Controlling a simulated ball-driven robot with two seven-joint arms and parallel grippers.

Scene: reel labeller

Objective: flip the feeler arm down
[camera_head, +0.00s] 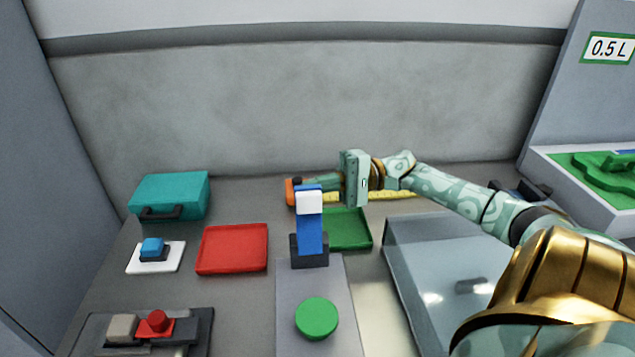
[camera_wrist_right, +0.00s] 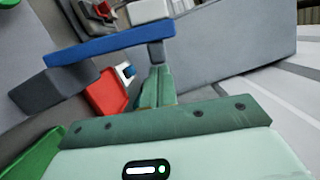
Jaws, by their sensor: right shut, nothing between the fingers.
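The feeler arm is a blue bar (camera_head: 311,236) with a white block (camera_head: 309,203) at its top. It stands raised, leaning slightly, on a dark base (camera_head: 309,258) at the far end of a grey plate (camera_head: 288,300). In the right wrist view the blue bar (camera_wrist_right: 110,44) crosses just beyond the fingertips. My right gripper (camera_head: 304,183) is shut and empty, with its fingers pointing left behind the bar's upper end. In the right wrist view its fingertips (camera_wrist_right: 156,62) overlap the bar's end; I cannot tell whether they touch. My left gripper is out of view.
A green disc (camera_head: 316,318) lies on the plate's near part. A red tray (camera_head: 232,250) is left and a green tray (camera_head: 352,229) right of the feeler. An orange object (camera_head: 290,193) with a yellow strip (camera_head: 385,195) lies behind. A transparent-looking box (camera_head: 405,270) stands right.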

